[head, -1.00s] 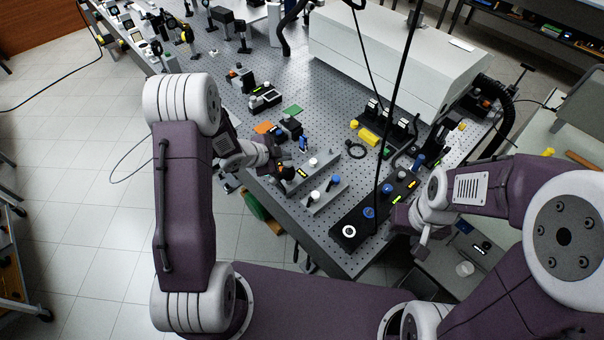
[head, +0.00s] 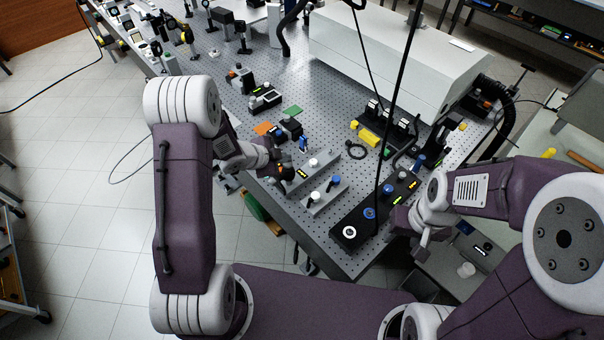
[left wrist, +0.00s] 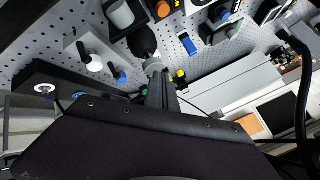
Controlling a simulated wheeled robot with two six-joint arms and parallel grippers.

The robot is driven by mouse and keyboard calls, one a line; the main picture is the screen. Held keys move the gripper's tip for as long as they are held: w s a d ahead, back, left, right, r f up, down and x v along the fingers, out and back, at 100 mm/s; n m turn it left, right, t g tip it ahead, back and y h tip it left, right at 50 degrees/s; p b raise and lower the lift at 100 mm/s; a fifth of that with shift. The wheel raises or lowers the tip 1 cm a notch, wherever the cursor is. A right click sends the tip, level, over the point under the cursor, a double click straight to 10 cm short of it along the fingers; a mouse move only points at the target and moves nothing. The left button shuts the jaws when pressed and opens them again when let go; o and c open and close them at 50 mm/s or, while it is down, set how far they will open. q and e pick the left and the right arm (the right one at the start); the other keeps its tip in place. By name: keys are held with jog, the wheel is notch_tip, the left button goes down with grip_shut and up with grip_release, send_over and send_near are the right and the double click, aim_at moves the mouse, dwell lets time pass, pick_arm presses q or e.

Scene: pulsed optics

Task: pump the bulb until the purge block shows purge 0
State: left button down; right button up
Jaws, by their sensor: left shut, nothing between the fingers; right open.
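My left gripper (head: 277,168) is shut and empty. In the left wrist view its fingertips (left wrist: 154,66) are at a dark rounded bulb (left wrist: 142,42); I cannot tell whether they touch it. In the head view the bulb (head: 286,173) is a small dark shape just beside the fingertips, partly hidden. Next to it is a grey block with a lit yellow display (head: 303,174), a white knob and a blue lever; its digits are too small to read. My right gripper (head: 421,243) is open and empty, off the right front corner of the optical table.
A second grey block (head: 325,198) with white and blue knobs and a black panel (head: 350,232) with lit displays stand near the table (head: 300,222) edge. A large white housing (head: 400,60) fills the back.

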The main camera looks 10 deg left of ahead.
aim_at(285, 164)
pick_arm(q)
jog(key=shift+f+b, duration=0.7)
jog(key=shift+f, duration=0.15)
dwell(0.5)
jog(key=shift+r, duration=0.15)
jog(key=shift+r+p, duration=1.5)
jog(key=shift+p, duration=0.05)
notch_tip(285, 164, up, 6)
jog(key=p, duration=0.5)
jog(key=shift+p, duration=0.3)
